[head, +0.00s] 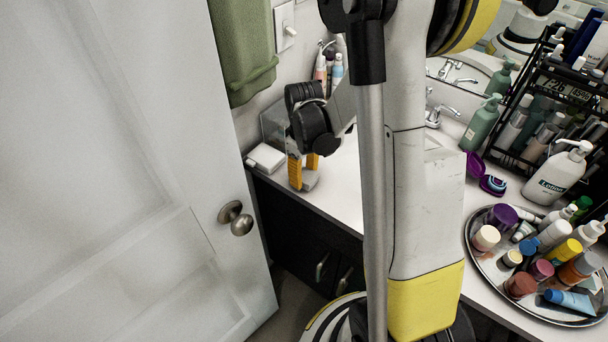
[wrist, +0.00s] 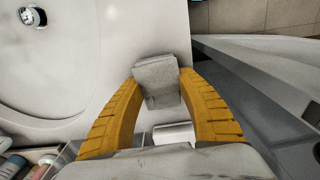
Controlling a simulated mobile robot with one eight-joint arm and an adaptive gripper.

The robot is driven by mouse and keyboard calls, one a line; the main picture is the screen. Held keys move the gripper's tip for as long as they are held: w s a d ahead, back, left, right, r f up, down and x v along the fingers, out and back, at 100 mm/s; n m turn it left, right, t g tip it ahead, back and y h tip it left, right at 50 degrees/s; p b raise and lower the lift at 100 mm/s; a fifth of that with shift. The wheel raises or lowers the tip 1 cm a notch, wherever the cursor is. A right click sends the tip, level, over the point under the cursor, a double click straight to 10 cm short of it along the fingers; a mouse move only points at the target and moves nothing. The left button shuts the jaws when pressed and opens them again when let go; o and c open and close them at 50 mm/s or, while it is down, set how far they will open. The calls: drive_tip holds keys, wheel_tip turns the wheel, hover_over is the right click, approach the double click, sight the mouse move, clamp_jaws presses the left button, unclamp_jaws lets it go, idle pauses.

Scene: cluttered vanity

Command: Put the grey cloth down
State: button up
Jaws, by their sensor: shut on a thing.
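The grey cloth (head: 310,181) is a small, folded, block-like piece at the left end of the white counter in the head view. My gripper (head: 303,167) points down there with its orange fingers shut on the cloth. In the wrist view, the cloth (wrist: 157,82) sits between the two fingertips of my gripper (wrist: 160,76), over the white counter. I cannot tell whether its underside touches the counter. My arm hides the middle of the counter in the head view.
A white block (head: 265,157) lies left of my gripper, near the wall. The sink basin (wrist: 70,60) is beside the cloth in the wrist view. A crowded tray (head: 480,268) and a lotion bottle (head: 558,178) stand at right. A white door (head: 130,190) is at left.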

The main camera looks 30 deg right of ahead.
sight(304, 175)
drive_tip(key=o, duration=1.3)
wheel_tip(304, 175, up, 12)
drive_tip(key=r+p, duration=0.1)
drive_tip(key=p, duration=0.4)
drive_tip(key=s+a+r+m+t, duration=0.1)
drive_tip(key=s+a+r+t, duration=0.1)
drive_tip(key=s+a+r, duration=0.1)
drive_tip(key=s+a+r+m+t, duration=0.1)
drive_tip(key=s+a+r+t, duration=0.1)
drive_tip(key=s+a+r, duration=0.2)
drive_tip(key=s+a+r+m+t, duration=0.2)
drive_tip(key=s+a+r+t, duration=0.1)
drive_tip(key=a, duration=0.3)
drive_tip(key=shift+s+a+r, duration=0.25)
drive_tip(key=shift+s+r, duration=0.2)
drive_tip(key=shift+r, duration=0.1)
wheel_tip(304, 175, down, 2)
drive_tip(key=shift+f+b, duration=0.1)
drive_tip(key=shift+b, duration=1.1)
